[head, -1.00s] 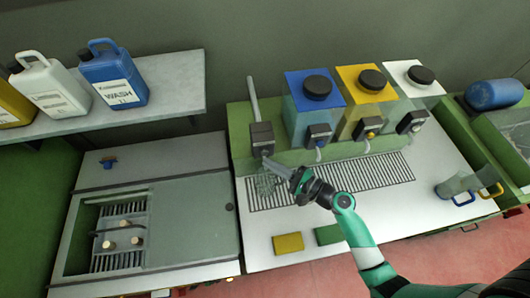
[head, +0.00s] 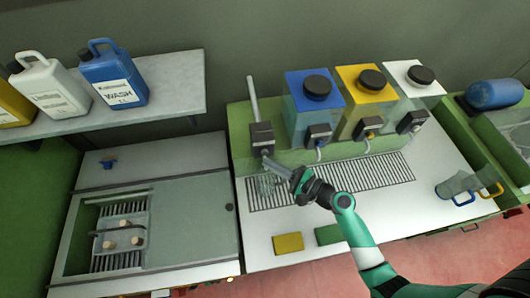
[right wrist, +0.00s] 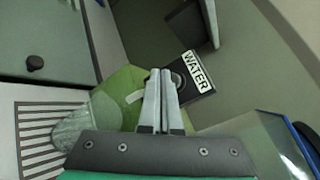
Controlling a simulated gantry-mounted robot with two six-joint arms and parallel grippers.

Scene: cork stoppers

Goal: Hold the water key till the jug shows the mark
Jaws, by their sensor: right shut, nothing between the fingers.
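The dark water tap box (head: 262,136) stands at the left end of the green back ledge, and its WATER label shows in the right wrist view (right wrist: 194,72). The water key is mostly hidden behind my fingertips. A clear jug (head: 266,187) stands below the box on the grating, and it also shows in the right wrist view (right wrist: 86,128). I cannot make out its mark or water level. My right gripper (head: 269,161) is shut and empty, its tips at the front of the box. I cannot tell whether they touch the key. My left gripper is out of view.
Blue (head: 315,100), yellow (head: 367,100) and white (head: 413,85) dispensers stand right of the tap. Clear jugs with coloured handles (head: 456,186) are at the right. A yellow sponge (head: 288,242) and a green one (head: 328,235) lie at the counter's front. Corks (head: 123,223) lie in the left basin.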

